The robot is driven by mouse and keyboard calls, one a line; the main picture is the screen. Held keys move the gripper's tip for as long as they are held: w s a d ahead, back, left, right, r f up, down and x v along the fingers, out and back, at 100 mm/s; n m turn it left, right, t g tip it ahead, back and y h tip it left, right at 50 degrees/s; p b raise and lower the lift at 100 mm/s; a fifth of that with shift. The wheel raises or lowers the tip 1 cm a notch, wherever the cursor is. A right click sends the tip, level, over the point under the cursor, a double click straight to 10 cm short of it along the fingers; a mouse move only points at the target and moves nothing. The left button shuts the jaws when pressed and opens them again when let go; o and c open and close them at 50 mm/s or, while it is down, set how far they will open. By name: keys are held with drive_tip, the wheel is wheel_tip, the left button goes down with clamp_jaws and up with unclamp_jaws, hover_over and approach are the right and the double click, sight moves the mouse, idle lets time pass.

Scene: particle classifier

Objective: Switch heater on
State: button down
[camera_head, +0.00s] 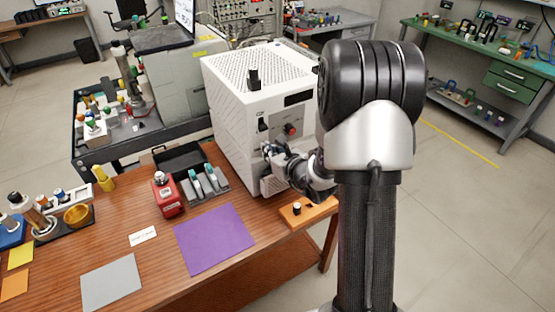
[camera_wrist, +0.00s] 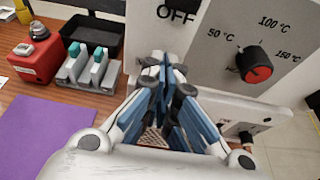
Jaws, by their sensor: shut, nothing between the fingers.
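The heater is most likely the white box (camera_head: 232,125) with a perforated top at the back right of the wooden table. Its front carries a black knob with a red face (camera_wrist: 254,66), marked with temperatures, and a printed OFF label (camera_wrist: 176,14). A small dark part (camera_head: 263,124), possibly a switch, shows above my gripper in the head view. My gripper (camera_head: 268,151) is shut and empty, close to the front panel. In the wrist view its fingertips (camera_wrist: 165,66) are below the OFF label and left of the knob. I cannot tell whether they touch the panel.
A red device (camera_head: 168,197) and a grey rack with teal-topped items (camera_head: 204,187) stand left of the box. A purple mat (camera_head: 214,238) lies in front. An orange block (camera_head: 309,211) sits at the table's right edge, under my arm. My arm hides the box's right side.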

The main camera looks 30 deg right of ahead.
sight(263, 128)
drive_tip(key=r, duration=0.4)
drive_tip(key=shift+s, duration=0.2)
drive_tip(key=shift+w, duration=0.1)
drive_tip(key=shift+r, duration=0.1)
wheel_tip(263, 128, up, 3)
drive_tip(key=shift+f+p, duration=0.1)
drive_tip(key=shift+p, duration=0.6)
drive_tip(key=shift+d, duration=0.1)
